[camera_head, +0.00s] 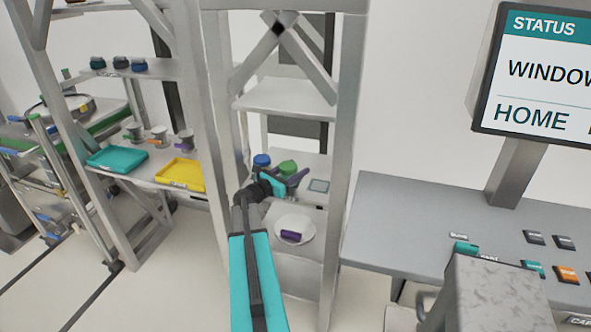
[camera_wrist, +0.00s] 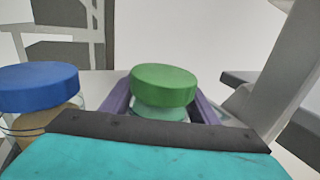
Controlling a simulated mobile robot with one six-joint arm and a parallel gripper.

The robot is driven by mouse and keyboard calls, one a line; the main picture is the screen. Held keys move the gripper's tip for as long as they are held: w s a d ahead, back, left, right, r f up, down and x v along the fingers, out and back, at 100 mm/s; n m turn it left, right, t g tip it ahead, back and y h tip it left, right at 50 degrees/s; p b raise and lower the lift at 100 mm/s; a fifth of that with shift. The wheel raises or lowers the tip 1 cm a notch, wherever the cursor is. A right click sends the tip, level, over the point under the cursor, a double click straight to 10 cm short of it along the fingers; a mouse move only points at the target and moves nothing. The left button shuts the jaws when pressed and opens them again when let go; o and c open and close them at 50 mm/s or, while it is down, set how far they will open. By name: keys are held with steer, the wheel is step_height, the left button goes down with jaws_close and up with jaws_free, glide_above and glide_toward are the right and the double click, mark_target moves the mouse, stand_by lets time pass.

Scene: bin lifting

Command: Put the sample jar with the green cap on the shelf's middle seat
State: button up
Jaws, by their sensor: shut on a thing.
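The sample jar with the green cap (camera_head: 287,168) is at a shelf level in the narrow rack, between a blue-capped jar and a square mark. In the wrist view the green cap (camera_wrist: 164,85) sits upright between my gripper's two purple fingers. My gripper (camera_head: 285,181) is shut on this jar, around its body below the cap. The jar's base is hidden, so I cannot tell whether it touches the shelf. The shelf (camera_head: 312,168) shows a teal-outlined square seat (camera_head: 319,186) to the right, with nothing on it.
A blue-capped jar (camera_head: 262,160) stands close on the left; it also shows in the wrist view (camera_wrist: 38,88). A rack post (camera_head: 343,150) is close on the right. Below is a white plate (camera_head: 296,224) with a purple object (camera_head: 291,236). An empty shelf (camera_head: 290,98) is above.

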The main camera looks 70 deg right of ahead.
steer(key=shift+f, duration=0.2)
steer(key=shift+f, duration=0.15)
steer(key=o, duration=1.3)
steer(key=b+v, duration=0.3)
steer(key=v, duration=0.9)
steer(key=shift+b, duration=0.4)
